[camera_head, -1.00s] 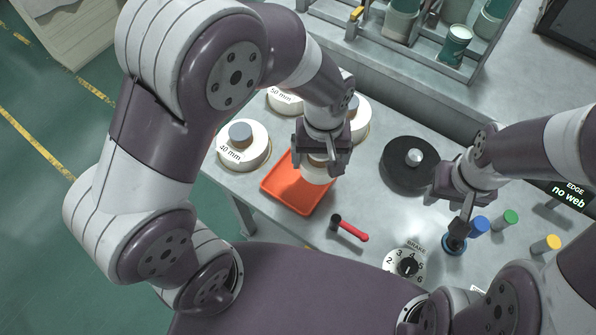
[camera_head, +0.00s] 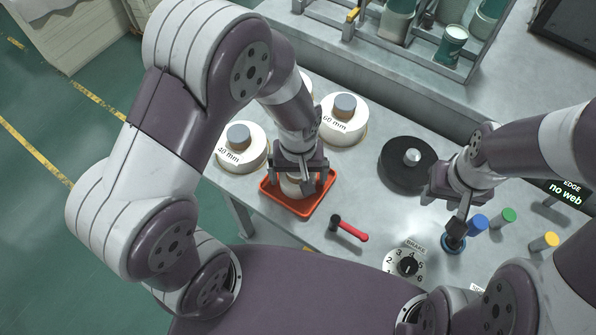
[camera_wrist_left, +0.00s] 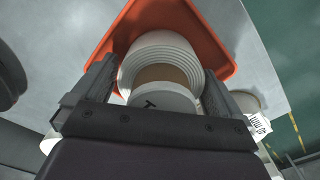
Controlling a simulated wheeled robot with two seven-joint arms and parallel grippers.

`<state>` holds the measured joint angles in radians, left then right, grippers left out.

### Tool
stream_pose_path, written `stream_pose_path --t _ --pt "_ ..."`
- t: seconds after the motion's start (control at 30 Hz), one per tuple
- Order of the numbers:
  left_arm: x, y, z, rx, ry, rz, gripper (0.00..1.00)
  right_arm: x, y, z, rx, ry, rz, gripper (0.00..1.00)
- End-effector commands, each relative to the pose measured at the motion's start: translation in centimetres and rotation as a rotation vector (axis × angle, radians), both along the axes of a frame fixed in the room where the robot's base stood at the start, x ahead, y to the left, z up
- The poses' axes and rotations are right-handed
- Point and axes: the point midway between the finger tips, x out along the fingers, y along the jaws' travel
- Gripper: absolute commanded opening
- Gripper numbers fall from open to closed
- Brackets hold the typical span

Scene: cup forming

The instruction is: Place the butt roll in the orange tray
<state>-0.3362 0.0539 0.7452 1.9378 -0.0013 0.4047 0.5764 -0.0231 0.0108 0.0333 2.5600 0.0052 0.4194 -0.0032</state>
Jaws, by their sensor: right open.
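The orange tray (camera_head: 268,200) lies on the grey table in the head view, and it also shows behind the roll in the left wrist view (camera_wrist_left: 213,40). My left gripper (camera_head: 299,184) points down over the tray, shut on the white butt roll (camera_head: 293,188). The roll is low inside the tray outline; whether it touches the tray floor is hidden. In the left wrist view the roll (camera_wrist_left: 160,50), with a brown core, sits between both fingers.
A black disc (camera_head: 398,172) lies to the right. Blue (camera_head: 478,224), green (camera_head: 503,217) and yellow (camera_head: 545,242) knobs stand right.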

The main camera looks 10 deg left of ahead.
Motion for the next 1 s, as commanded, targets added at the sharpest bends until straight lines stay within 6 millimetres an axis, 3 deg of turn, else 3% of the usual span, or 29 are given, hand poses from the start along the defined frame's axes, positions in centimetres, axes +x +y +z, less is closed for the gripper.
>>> stream_pose_path --t 0.13,0.23,0.5,0.7,0.77,0.9,1.0 --pt "0.0 0.0 0.3 0.0 -0.001 0.0 1.0 0.0 0.0 0.2 0.0 0.0 0.0 0.43" --pt "0.1 0.0 1.7 -0.001 -0.003 0.0 1.0 0.0 0.0 0.4 0.0 0.0 0.0 0.43" --pt "0.1 -0.1 8.8 -0.002 -0.005 0.0 1.0 0.0 0.0 1.0 0.0 0.0 0.0 0.43" --pt "0.1 0.0 11.9 0.0 -0.002 -0.001 1.0 0.0 0.0 1.1 0.0 0.0 0.0 0.43" --pt "-0.1 1.0 12.1 -0.003 -0.008 -0.019 1.0 0.0 0.0 1.1 0.0 0.0 0.0 0.43" --pt "-1.6 5.8 11.3 -0.006 -0.064 -0.142 1.0 0.0 0.0 1.1 0.0 0.0 0.0 0.43" --pt "-2.8 8.1 10.7 0.003 -0.103 -0.221 1.0 0.0 0.0 1.1 0.0 0.0 0.0 0.43"
